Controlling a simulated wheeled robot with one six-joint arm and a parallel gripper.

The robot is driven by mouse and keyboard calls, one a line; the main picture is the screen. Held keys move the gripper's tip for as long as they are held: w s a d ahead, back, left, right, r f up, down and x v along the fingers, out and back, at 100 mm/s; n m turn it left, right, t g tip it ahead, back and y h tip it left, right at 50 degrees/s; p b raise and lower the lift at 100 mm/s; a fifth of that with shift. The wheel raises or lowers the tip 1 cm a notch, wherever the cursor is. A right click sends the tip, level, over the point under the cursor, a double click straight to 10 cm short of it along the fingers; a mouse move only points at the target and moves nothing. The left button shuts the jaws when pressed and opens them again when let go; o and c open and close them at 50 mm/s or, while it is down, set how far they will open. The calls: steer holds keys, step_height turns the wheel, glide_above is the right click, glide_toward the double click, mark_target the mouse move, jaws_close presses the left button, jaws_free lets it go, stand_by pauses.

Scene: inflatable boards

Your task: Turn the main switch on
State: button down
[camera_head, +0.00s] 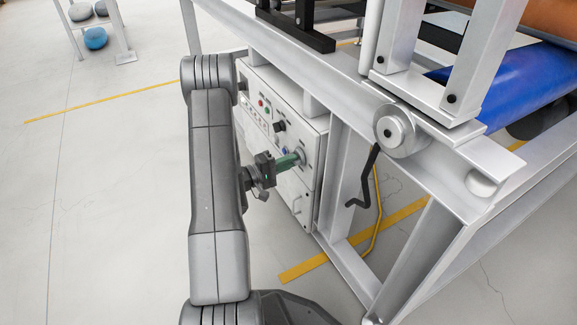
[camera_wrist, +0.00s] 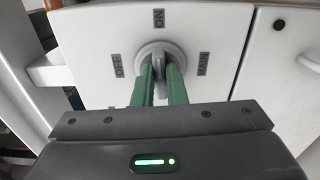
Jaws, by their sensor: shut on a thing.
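The main switch (camera_head: 300,154) is a round grey rotary knob on the front of the white control box (camera_head: 290,187). In the wrist view the knob (camera_wrist: 159,62) has a raised grip bar running roughly up and down in the picture, in line with the ON label (camera_wrist: 158,18). The OFF label (camera_wrist: 117,66) is at its left and another label (camera_wrist: 204,63) at its right. My gripper (camera_wrist: 160,76) is shut on the bar, one green finger on each side. In the head view my gripper (camera_head: 293,160) reaches the knob from the left.
The box has small buttons (camera_head: 264,107) and a black knob (camera_head: 279,126). It sits under a grey metal frame (camera_head: 345,165). A black crank handle (camera_head: 366,180) hangs right of the box. Open floor (camera_head: 110,190) lies left of my arm.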

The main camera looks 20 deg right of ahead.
steer(key=shift+m, duration=0.4)
steer(key=c, duration=1.5)
jaws_free()
steer(key=shift+o, duration=0.2)
steer(key=shift+a, duration=0.1)
steer(key=s+a+p, duration=0.1)
steer(key=a+p, duration=0.2)
steer(key=a, duration=1)
steer(key=shift+a, duration=0.3)
steer(key=shift+d, duration=0.15)
steer(key=w+d+b, duration=0.1)
steer(key=d+b, duration=0.2)
steer(key=d, duration=1)
steer(key=shift+d, duration=0.25)
